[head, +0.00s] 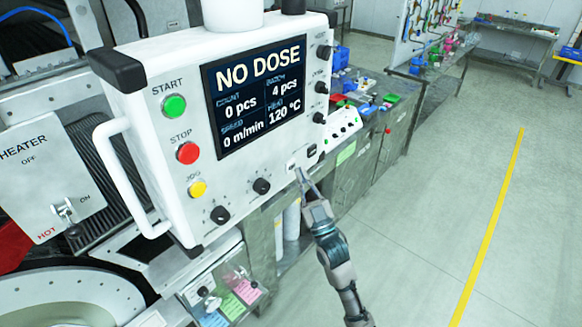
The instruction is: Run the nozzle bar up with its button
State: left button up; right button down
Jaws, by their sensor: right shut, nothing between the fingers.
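The white control box (150,70) fills the upper middle of the head view. Its screen (250,90) reads NO DOSE, 0 pcs, 4 pcs, 0 m/min and 120 °C. At its lower right corner is a pale plate (296,159) with a small dark button (311,151) beside it; their labels are too small to read. My right gripper (302,174) is shut and empty, its fingertips just below these, pointing up at the panel. I cannot tell whether they touch it. I cannot make out the nozzle bar. My left gripper is out of view.
A green START button (174,106), red STOP button (187,153) and yellow JOG button (197,188) line the panel's left. Black knobs (261,186) sit along its bottom and right edges. A white handle (118,180) juts out at left. Open floor (420,230) lies right.

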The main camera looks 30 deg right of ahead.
jog(key=shift+d+h, duration=0.25)
jog(key=shift+h, duration=0.05)
jog(key=shift+a, duration=0.1)
jog(key=shift+w+a+r, duration=0.15)
jog(key=shift+w+a, duration=0.2)
jog(key=shift+a, duration=0.25)
jog(key=shift+d, duration=0.2)
